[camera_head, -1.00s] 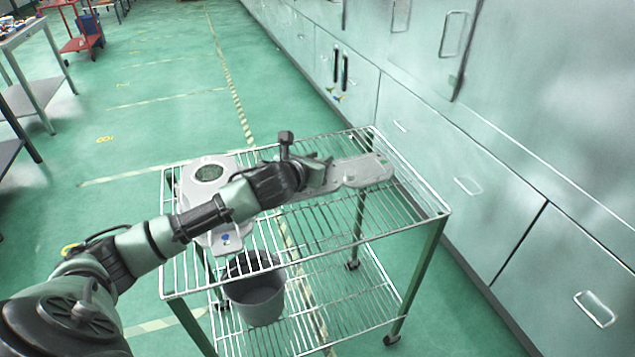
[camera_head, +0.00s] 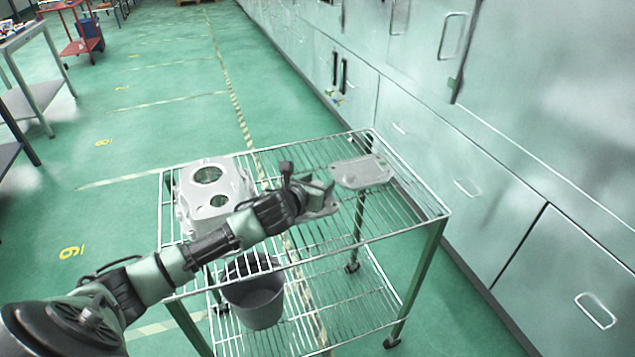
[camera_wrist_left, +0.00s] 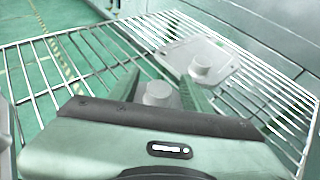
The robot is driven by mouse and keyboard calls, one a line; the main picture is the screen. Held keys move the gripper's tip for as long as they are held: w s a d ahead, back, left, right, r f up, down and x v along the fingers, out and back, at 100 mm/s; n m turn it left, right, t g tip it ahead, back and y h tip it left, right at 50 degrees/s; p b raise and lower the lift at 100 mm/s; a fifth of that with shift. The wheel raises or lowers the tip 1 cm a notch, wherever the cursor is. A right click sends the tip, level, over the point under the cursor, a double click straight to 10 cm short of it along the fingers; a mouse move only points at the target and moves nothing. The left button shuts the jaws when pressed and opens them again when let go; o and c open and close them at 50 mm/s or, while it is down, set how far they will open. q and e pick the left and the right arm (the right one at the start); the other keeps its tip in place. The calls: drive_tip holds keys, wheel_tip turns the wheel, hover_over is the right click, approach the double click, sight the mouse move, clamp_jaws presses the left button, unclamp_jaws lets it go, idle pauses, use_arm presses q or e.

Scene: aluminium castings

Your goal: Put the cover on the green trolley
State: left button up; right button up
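The cover (camera_head: 362,173), a flat light-grey metal plate, lies on the right rear part of the green trolley's wire top shelf (camera_head: 410,207). It also shows in the left wrist view (camera_wrist_left: 228,62), with a round raised boss. My left gripper (camera_head: 326,197) is just left of and nearer than the cover, apart from it. In the left wrist view its green fingers (camera_wrist_left: 160,88) are spread, with the cover beyond them. A grey rounded shape shows between them; I cannot tell what it belongs to. My right gripper is not in view.
A grey casting with two round holes (camera_head: 213,188) stands on the left of the top shelf, partly behind my left arm. A grey bucket (camera_head: 257,300) stands on the lower shelf. Pale green cabinets (camera_head: 480,150) line the right. The right front of the top shelf is clear.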

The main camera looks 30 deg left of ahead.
use_arm(q)
wheel_tip(320, 180, up, 5)
hover_over(298, 218)
drive_tip(key=shift+s+f, duration=0.1)
drive_tip(key=shift+f, duration=0.05)
idle(0.4)
idle(0.4)
